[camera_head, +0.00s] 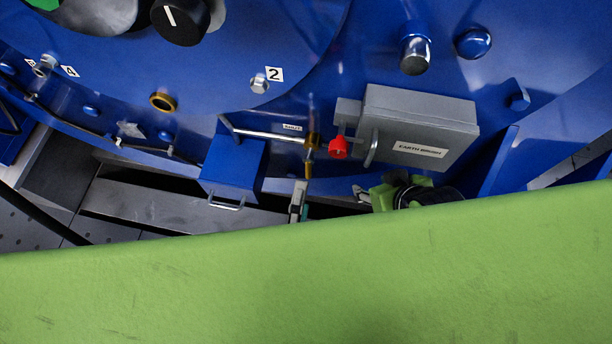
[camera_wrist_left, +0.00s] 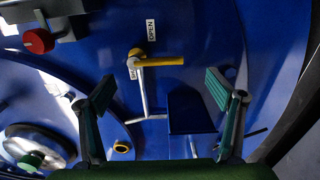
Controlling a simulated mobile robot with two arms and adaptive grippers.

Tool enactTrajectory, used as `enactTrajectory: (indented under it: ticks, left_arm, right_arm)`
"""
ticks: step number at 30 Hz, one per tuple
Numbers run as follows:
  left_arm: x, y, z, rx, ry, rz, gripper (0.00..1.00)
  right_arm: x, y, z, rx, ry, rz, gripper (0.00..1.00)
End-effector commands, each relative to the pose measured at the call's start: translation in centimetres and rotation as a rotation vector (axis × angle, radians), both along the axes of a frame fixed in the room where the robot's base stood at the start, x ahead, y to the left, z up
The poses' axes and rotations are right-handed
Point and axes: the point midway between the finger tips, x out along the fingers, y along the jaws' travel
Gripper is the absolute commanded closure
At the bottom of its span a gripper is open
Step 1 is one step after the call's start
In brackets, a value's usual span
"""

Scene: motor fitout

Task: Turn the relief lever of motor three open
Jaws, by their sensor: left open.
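The brass relief valve (camera_head: 312,145) sits on the blue motor at the end of a thin pipe. Its yellow lever (camera_wrist_left: 162,62) points right from the hub in the left wrist view, square to the pipe. In the head view the lever (camera_head: 308,170) points down. An OPEN label (camera_wrist_left: 152,30) is above the lever in the wrist view; another label (camera_wrist_left: 132,70) is beside the hub. My left gripper (camera_wrist_left: 160,100) is open, its two fingers either side of the lever's lower area, touching nothing visible. My right gripper (camera_head: 385,193) is partly hidden by a green arm.
A red knob (camera_head: 338,148) and grey earth box (camera_head: 420,125) stand close right of the valve. A blue box (camera_head: 233,165) with a handle is to the left. The pipe (camera_head: 268,134) runs between. My green arm fills the lower head view.

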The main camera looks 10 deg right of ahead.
Motion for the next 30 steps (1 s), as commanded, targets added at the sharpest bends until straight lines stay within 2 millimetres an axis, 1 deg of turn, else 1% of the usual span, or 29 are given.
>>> enactTrajectory:
  ticks: [1, 3, 6, 9, 12, 27, 30]
  left_arm:
    - [-1.1, 0.3, -0.1, 0.002, 0.003, -0.002, 0.15]
    - [-2.1, 0.7, -0.1, 0.001, 0.002, 0.0, 0.15]
    - [-3.2, 1.1, -0.1, 0.001, 0.002, 0.0, 0.15]
    - [-3.8, 1.3, -0.1, 0.0, 0.002, 0.0, 0.15]
    - [-4.0, 1.4, -0.1, -0.001, 0.001, 0.001, 0.15]
    - [-4.0, 1.3, 0.0, -0.001, 0.001, 0.001, 0.15]
    - [-4.0, 1.3, 0.2, -0.001, 0.001, 0.001, 0.15]
  right_arm:
    - [0.0, 0.0, 0.0, 0.0, -0.001, 0.0, 0.6]
    - [0.0, 0.0, 0.0, 0.0, -0.001, 0.0, 0.6]
    - [0.0, 0.0, 0.0, 0.0, -0.001, 0.0, 0.6]
    - [0.0, 0.0, 0.0, 0.0, -0.001, 0.0, 0.6]
    - [0.0, 0.0, 0.0, -0.001, -0.001, -0.001, 0.6]
    - [0.0, 0.0, 0.1, 0.0, -0.002, 0.0, 0.6]
    - [0.0, 0.0, -0.2, -0.001, 0.006, 0.0, 0.6]
